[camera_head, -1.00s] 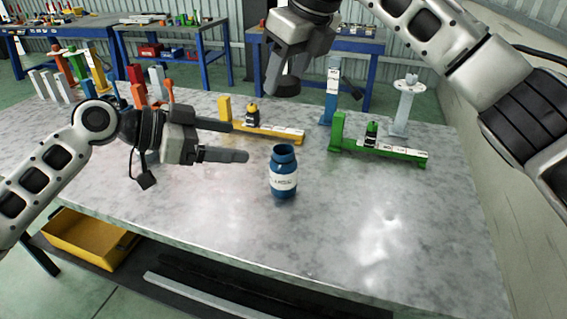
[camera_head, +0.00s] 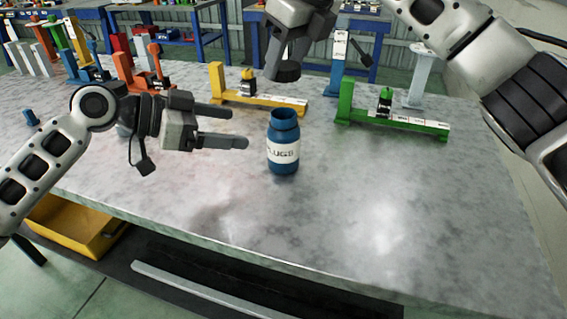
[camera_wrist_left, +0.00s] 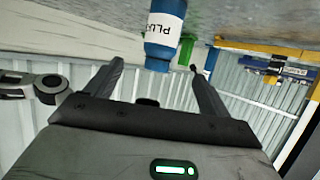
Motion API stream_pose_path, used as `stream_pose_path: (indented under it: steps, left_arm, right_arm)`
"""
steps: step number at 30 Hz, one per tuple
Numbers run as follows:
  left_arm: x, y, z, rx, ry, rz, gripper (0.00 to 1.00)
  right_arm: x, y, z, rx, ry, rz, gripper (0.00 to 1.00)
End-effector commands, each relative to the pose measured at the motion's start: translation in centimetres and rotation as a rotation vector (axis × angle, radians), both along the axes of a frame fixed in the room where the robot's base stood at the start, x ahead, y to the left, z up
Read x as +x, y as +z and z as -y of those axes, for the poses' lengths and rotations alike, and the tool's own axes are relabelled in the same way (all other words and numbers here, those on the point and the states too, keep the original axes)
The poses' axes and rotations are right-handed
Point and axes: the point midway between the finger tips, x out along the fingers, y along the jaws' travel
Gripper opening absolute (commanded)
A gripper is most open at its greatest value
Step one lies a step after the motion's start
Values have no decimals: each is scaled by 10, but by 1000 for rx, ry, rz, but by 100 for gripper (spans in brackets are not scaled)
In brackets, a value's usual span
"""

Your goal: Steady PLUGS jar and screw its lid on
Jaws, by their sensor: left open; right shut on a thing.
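The blue PLUGS jar (camera_head: 283,145) stands upright on the grey table, its mouth uncovered at the top and a white label on its front. It also shows in the left wrist view (camera_wrist_left: 163,30), beyond the fingertips. My left gripper (camera_head: 238,127) is open and empty, to the left of the jar, with its fingers pointing toward it and apart from it. My right gripper (camera_head: 288,58) is above the jar, shut on a dark round lid (camera_head: 288,72). The lid is held clear of the jar's mouth.
A yellow stand (camera_head: 262,98) is behind the jar and a green stand (camera_head: 392,122) is to its right at the back. Orange, blue and white stands are at the back left. A yellow bin (camera_head: 75,228) sits below the table (camera_head: 400,220). The table's front and right are clear.

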Motion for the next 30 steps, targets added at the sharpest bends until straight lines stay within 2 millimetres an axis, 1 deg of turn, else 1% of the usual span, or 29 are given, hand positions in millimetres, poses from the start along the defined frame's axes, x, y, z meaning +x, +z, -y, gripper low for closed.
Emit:
stream_pose_path:
  steps: [1,12,17,20,30]
  left_arm:
    - [0,-7,0,-1,0,0,82]
    - [0,-5,0,-1,0,0,82]
    - [4,-8,9,-3,-1,0,82]
    - [8,-14,21,-3,-2,-1,82]
    - [32,-39,76,-3,-1,-2,82]
  right_arm:
    - [0,-7,0,1,0,1,26]
    - [0,-5,0,0,0,0,26]
    - [0,-5,0,0,0,0,26]
    - [0,-5,0,0,0,0,26]
    - [0,-5,0,0,0,0,26]
